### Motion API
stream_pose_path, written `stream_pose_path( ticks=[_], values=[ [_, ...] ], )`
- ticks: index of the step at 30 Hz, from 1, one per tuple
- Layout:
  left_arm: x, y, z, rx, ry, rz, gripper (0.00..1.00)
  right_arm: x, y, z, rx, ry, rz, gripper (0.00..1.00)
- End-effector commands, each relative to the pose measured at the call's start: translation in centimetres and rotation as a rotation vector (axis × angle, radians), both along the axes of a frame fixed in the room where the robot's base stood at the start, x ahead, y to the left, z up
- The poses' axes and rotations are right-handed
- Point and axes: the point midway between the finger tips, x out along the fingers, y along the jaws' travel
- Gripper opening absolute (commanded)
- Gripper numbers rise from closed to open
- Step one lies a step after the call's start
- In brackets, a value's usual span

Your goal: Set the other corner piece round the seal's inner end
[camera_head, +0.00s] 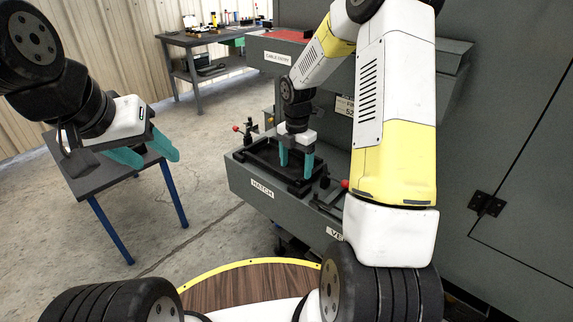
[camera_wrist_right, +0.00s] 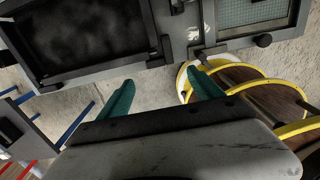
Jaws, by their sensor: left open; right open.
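The hatch (camera_head: 262,190) is a grey labelled housing with a black rectangular frame (camera_head: 262,172) on top. My right gripper (camera_head: 296,171) points down over the frame's right part, its teal fingers apart with nothing seen between them. In the right wrist view the frame's dark interior (camera_wrist_right: 85,40) lies at the upper left, beyond the open fingers (camera_wrist_right: 161,76). Small black blocks sit at the frame's edge; I cannot tell which is a corner piece, and cannot make out the seal's inner end. My left gripper (camera_head: 158,161) is open and empty beside the small table, away from the hatch.
The small grey table (camera_head: 95,178) with blue legs stands at the left. A vent housing (camera_head: 335,232) adjoins the hatch, with a red knob (camera_head: 345,184) between. The cable-entry housing (camera_head: 277,58) is behind. A workbench (camera_head: 190,40) stands further back. Floor between table and hatch is clear.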

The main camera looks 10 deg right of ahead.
Motion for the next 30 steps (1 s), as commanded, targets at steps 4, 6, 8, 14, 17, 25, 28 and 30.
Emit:
stream_pose_path(
  ticks=[4, 6, 8, 14, 17, 25, 28, 30],
  values=[
    [0.0, 0.0, 0.0, 0.0, 0.0, 0.0, 0.51, 0.0, 0.0, 2.2, 0.0, -0.001, -0.001, 0.75],
    [0.0, 0.0, 0.0, 0.0, 0.0, 0.0, 0.51, 0.0, 0.0, 2.8, 0.001, -0.001, 0.0, 0.75],
    [0.0, 0.0, 0.0, 0.0, 0.0, 0.0, 0.51, -0.1, 0.0, 3.3, 0.0, -0.003, -0.01, 0.75],
    [0.0, 0.0, 0.0, 0.0, 0.0, 0.0, 0.51, -2.3, 0.0, 8.7, 0.002, -0.072, -0.268, 0.75],
    [0.0, 0.0, 0.0, 0.0, 0.0, 0.0, 0.51, -4.8, 0.1, 12.8, 0.032, -0.134, -0.526, 0.75],
    [0.0, 0.0, 0.0, 0.0, 0.0, 0.0, 0.51, -13.7, 0.7, 21.0, 0.247, -0.244, -1.27, 0.75],
    [0.0, 0.0, 0.0, 0.0, 0.0, 0.0, 0.51, -17.1, 1.1, 22.8, 0.37, -0.243, -1.533, 0.75],
    [0.0, 0.0, 0.0, 0.0, 0.0, 0.0, 0.51, -19.3, 1.4, 23.6, 0.459, -0.223, -1.697, 0.75]
  ],
)
